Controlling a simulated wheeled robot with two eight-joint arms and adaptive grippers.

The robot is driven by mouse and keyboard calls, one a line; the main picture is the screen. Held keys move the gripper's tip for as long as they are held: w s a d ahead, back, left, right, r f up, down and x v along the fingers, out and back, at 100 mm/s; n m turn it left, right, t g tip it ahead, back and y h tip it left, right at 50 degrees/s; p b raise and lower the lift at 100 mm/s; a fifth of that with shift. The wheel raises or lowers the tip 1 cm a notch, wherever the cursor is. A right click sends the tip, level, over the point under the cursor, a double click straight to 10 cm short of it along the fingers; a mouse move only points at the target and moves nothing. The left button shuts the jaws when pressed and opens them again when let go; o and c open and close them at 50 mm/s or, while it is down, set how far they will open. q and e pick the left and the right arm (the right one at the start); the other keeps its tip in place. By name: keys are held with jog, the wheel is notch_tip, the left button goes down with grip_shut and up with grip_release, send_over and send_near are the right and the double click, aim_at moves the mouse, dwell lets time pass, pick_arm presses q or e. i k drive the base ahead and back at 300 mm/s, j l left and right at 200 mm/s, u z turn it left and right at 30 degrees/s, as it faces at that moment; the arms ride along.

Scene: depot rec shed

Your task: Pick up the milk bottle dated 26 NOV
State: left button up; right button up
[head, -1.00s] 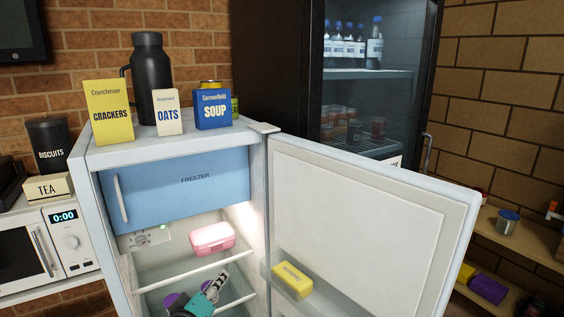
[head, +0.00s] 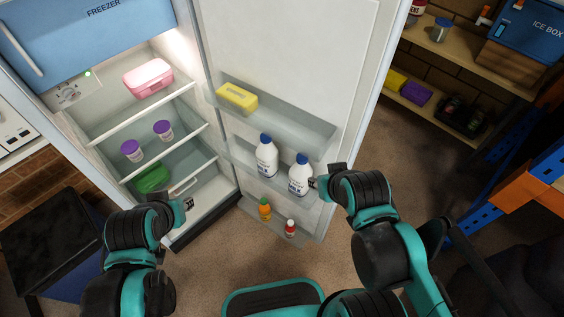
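Two white milk bottles with dark blue caps stand in the middle rack of the open fridge door. One milk bottle (head: 266,158) is on the left, the other milk bottle (head: 299,177) on the right; its label reads MILK. The dates are too small to read. My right gripper (head: 317,183) is close beside the right bottle, on its right side; I cannot tell whether it touches the bottle or how far its fingers are apart. My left gripper (head: 187,204) is in front of the lower fridge compartment, away from the bottles, its opening unclear.
The fridge door (head: 290,50) stands open, with a yellow box (head: 237,97) in its upper rack and an orange bottle (head: 264,209) and a red-capped bottle (head: 290,228) in its lowest. A pink box (head: 147,78) and purple-lidded tubs (head: 132,150) are inside. An orange-and-blue rack (head: 530,200) stands right.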

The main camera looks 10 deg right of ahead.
aim_at(301, 170)
jog(key=k+j+z, duration=0.1)
jog(key=j+z, duration=0.2)
jog(key=z, duration=0.15)
jog(key=k+j+z, duration=0.15)
jog(key=z, duration=0.35)
jog(key=k+j+z, duration=0.2)
jog(key=k+j, duration=0.45)
jog(key=k+j+z, duration=0.2)
jog(key=k+j, duration=0.45)
jog(key=k, duration=0.1)
